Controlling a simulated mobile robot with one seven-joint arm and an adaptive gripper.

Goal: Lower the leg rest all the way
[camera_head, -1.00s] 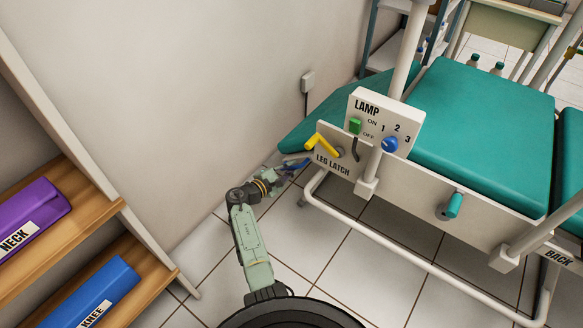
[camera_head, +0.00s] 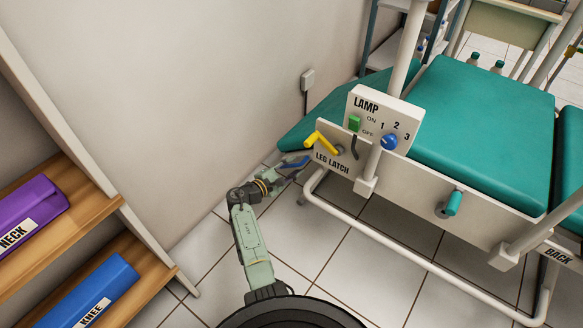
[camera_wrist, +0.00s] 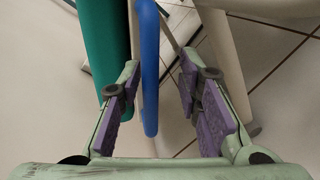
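The teal leg rest (camera_head: 325,117) slopes down from the seat's left end towards the wall. A blue bar (camera_head: 295,163) is at its lower near corner, and also shows in the wrist view (camera_wrist: 150,75). My gripper (camera_head: 302,169) is beside it, below the yellow leg latch lever (camera_head: 322,142). In the wrist view, the fingers (camera_wrist: 158,82) are apart, with the blue bar running between them, nearer the left finger. No firm contact shows. The teal leg rest edge (camera_wrist: 103,45) passes left of the bar. The yellow lever stands tilted on the LEG LATCH plate (camera_head: 334,164).
The lamp panel (camera_head: 384,120) with a green switch and blue knob is just right of the latch. A white frame tube (camera_head: 385,247) runs low in front. A shelf with purple NECK (camera_head: 28,205) and blue KNEE (camera_head: 95,285) cushions stands left. Tiled floor lies between.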

